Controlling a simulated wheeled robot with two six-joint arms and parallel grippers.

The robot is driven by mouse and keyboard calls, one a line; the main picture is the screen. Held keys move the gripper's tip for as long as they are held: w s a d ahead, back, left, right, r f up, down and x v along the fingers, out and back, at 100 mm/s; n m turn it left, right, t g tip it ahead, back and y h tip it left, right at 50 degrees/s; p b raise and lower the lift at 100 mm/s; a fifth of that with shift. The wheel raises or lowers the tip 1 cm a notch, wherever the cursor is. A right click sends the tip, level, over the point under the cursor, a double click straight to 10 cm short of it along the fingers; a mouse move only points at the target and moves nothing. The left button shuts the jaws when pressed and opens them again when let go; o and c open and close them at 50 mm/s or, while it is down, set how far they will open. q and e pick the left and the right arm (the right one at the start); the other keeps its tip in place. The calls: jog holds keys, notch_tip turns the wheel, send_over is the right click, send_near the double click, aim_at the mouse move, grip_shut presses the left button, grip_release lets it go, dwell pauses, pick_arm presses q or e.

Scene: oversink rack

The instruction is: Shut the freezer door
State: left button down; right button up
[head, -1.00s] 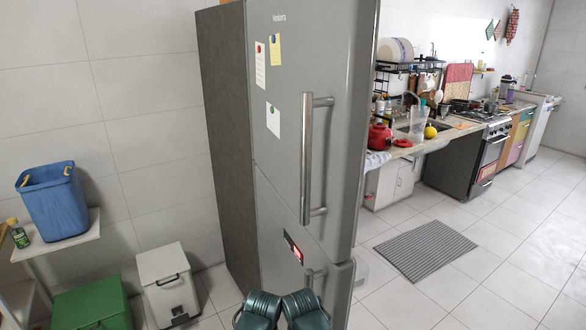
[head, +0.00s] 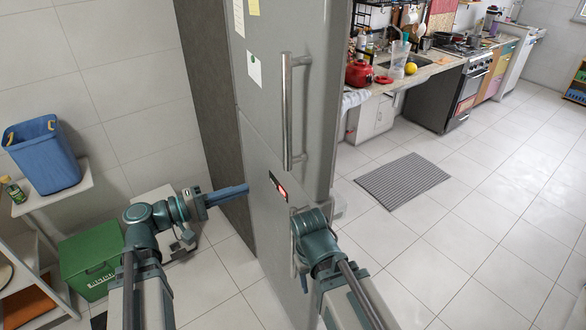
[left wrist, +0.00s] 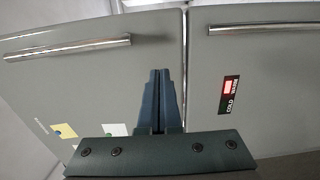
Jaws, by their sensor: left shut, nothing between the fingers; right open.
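A tall grey fridge-freezer has an upper door (head: 262,98) with a long vertical bar handle (head: 287,110), and a lower door (head: 262,225) with a small red-and-black display (head: 278,187). In the left wrist view the seam between the doors runs up the picture; the display (left wrist: 229,94) reads "COLD". I cannot tell how far the lower door stands from its frame. My left gripper (head: 246,190) is shut and empty, its fingers pointing at the front of the doors; contact is unclear. My right gripper (head: 308,220) is open beside the lower door; its fingers are largely hidden.
A blue bin (head: 42,155) stands on a shelf at the left, with a green box (head: 90,262) on the floor below. Right of the fridge lie a grey mat (head: 403,181) and a counter with a red kettle (head: 359,73).

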aim_at(300, 169)
pick_arm(q)
jog(key=x, duration=1.3)
jog(key=shift+w+d+r, duration=0.25)
jog(key=shift+d+r, duration=0.05)
